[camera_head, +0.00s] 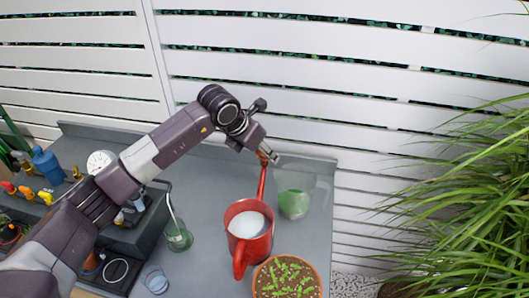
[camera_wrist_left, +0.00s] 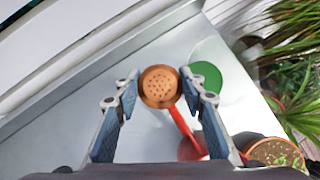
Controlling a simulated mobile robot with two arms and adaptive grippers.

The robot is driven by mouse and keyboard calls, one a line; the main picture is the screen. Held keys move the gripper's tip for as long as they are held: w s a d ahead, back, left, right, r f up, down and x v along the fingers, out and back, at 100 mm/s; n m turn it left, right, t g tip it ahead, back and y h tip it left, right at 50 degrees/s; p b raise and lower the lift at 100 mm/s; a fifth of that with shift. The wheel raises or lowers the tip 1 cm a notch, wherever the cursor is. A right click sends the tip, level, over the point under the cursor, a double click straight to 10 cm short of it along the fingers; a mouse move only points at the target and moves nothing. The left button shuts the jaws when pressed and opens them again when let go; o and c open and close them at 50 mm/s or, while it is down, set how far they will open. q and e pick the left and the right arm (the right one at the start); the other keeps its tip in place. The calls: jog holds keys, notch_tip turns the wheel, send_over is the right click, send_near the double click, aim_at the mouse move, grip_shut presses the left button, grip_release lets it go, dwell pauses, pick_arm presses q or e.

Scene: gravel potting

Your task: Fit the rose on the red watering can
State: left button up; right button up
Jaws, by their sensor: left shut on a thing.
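The red watering can (camera_head: 249,232) stands upright on the grey bench, its spout rising away toward the back; it also shows in the left wrist view (camera_wrist_left: 188,133). The copper-coloured rose (camera_wrist_left: 159,86), a round head with small holes, is between the fingers of my left gripper (camera_wrist_left: 158,88). In the head view my left gripper (camera_head: 262,155) is at the upper end of the spout, shut on the rose. The rose lines up with the spout tip and hides it, so I cannot tell whether it is seated. My right gripper is not in view.
A clear jug with green contents (camera_head: 294,203) stands just right of the spout. A pot of seedlings (camera_head: 287,279) is in front of the can. A glass flask (camera_head: 178,238) stands left of it. White slatted fence (camera_head: 300,75) rises behind the bench.

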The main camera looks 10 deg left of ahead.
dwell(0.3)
pick_arm(q)
jog(key=o, duration=1.7)
jog(key=shift+c, duration=0.2)
jog(key=shift+r, duration=0.15)
jog(key=shift+r+p, duration=1.95)
jog(key=shift+r, duration=1.9)
grip_shut()
jog(key=shift+f+b, duration=2.35)
jog(key=shift+f, duration=0.25)
